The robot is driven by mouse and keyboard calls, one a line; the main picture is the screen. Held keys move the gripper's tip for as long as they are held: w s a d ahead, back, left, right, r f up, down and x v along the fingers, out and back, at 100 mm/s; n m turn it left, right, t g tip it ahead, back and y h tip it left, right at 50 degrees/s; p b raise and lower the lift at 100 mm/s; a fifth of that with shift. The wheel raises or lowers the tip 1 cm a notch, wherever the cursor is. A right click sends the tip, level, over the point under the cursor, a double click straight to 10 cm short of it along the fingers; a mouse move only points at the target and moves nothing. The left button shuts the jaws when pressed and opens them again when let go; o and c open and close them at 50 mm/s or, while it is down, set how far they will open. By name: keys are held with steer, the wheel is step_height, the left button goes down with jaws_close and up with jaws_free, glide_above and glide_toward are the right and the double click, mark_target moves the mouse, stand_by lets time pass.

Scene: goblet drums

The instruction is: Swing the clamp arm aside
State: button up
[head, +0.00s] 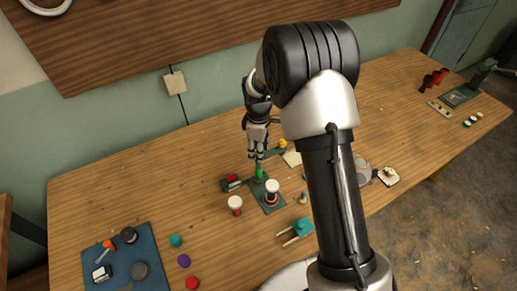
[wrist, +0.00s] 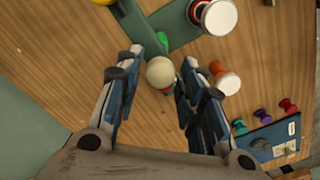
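A dark green base plate (head: 262,205) lies on the table, carrying a small goblet drum (head: 271,189) with a white top and red lower part. The drum also shows in the wrist view (wrist: 214,16). A dark green bar (head: 275,153), seemingly the clamp arm, reaches toward a yellow piece (head: 283,143); it shows in the wrist view (wrist: 132,18). A bright green part (head: 259,173) stands just below my gripper (head: 258,160). In the wrist view my gripper (wrist: 161,57) is open, with a cream ball knob (wrist: 160,72) between its fingers and visible gaps either side. What carries the knob is mostly hidden.
A second white-topped drum (head: 235,204) and a red-black item (head: 231,183) stand close by. A teal tool (head: 299,229) lies in front. A blue mat (head: 130,260) with several parts is at left. My arm hides part of the table's right side.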

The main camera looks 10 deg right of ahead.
steer(key=shift+o, duration=0.7)
steer(key=shift+r, duration=0.1)
step_height(320, 180, up, 12)
stand_by(0.4)
steer(key=s+d+r+m+t, duration=0.1)
steer(key=s+r+m, duration=0.2)
steer(key=s+r, duration=0.4)
steer(key=s+d+r+m+t+b, duration=0.1)
steer(key=s+m, duration=0.4)
steer(key=s, duration=0.7)
steer(key=s+d+r+m+t+b, duration=0.1)
steer(key=s+r+m+t, duration=0.1)
steer(key=s, duration=0.9)
steer(key=r+m, duration=0.1)
steer(key=m, duration=0.1)
steer(key=shift+s+r+m+t, duration=0.3)
steer(key=shift+s+m, duration=0.05)
steer(key=shift+m, duration=0.05)
